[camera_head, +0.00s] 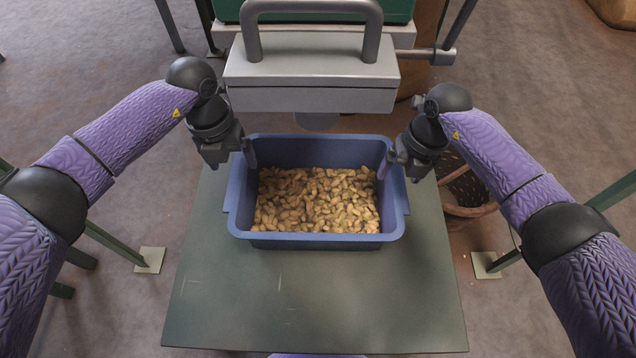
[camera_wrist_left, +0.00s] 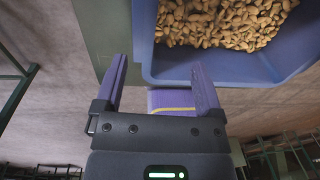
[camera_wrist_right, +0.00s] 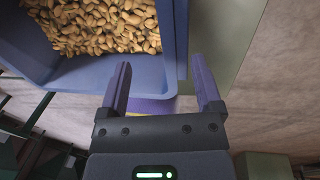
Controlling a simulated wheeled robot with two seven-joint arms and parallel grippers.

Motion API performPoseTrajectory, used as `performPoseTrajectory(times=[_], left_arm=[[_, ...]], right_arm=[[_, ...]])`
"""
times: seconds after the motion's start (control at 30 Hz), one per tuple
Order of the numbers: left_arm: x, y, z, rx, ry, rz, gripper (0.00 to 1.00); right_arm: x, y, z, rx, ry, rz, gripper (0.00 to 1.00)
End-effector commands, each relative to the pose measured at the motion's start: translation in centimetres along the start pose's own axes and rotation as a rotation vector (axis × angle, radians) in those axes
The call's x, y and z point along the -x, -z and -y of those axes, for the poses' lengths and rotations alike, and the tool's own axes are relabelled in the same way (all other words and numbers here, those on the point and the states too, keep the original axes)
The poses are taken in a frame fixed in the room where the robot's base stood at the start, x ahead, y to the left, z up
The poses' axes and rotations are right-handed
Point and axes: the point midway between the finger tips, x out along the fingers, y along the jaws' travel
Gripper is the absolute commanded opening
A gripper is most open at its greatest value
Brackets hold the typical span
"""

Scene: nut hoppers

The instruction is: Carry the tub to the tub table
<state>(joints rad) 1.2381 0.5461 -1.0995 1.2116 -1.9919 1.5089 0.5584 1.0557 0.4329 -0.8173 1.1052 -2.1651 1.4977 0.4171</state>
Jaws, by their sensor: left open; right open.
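The blue tub (camera_head: 316,240) stands on the green table (camera_head: 316,300) under the hopper and holds a layer of brown nuts (camera_head: 318,200). My left gripper (camera_head: 246,160) is at the tub's left wall, and my right gripper (camera_head: 388,163) is at its right wall. In the left wrist view the open fingers (camera_wrist_left: 160,85) are by the tub's rim (camera_wrist_left: 225,76), one finger overlapping it. In the right wrist view the open fingers (camera_wrist_right: 163,85) are likewise by the rim (camera_wrist_right: 90,75). I cannot tell whether the fingers touch the tub.
The grey hopper (camera_head: 312,75) with its bar handle stands just behind the tub, its spout above the tub's far edge. A wicker basket (camera_head: 465,190) sits on the floor to the right. The table's front part is clear. Green legs with floor plates (camera_head: 150,260) stand at the left.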

Motion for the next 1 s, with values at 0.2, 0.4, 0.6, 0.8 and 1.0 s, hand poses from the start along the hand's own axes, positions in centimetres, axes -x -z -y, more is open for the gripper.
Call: performPoseTrajectory(times=[0.2, 0.4, 0.6, 0.8, 1.0], left_arm=[[0.8, -0.5, -1.3, -0.003, -0.086, 0.019, 0.88], [0.5, -0.5, -1.2, -0.004, -0.082, 0.018, 0.88], [-2.7, -0.6, -1.4, -0.002, -0.08, 0.014, 0.88], [-6.5, -0.6, -1.7, -0.002, -0.08, 0.015, 0.88], [-8.7, -0.7, -1.9, -0.003, -0.079, 0.016, 0.88]], right_arm=[[0.9, -0.6, 1.2, 0.009, 0.083, 0.013, 0.83], [0.6, -0.6, 1.1, 0.008, 0.079, 0.012, 0.83], [-1.8, -0.6, 1.2, 0.006, 0.075, 0.01, 0.83], [-4.7, -0.7, 1.4, 0.006, 0.076, 0.01, 0.83], [-6.4, -0.7, 1.6, 0.007, 0.076, 0.01, 0.83]])
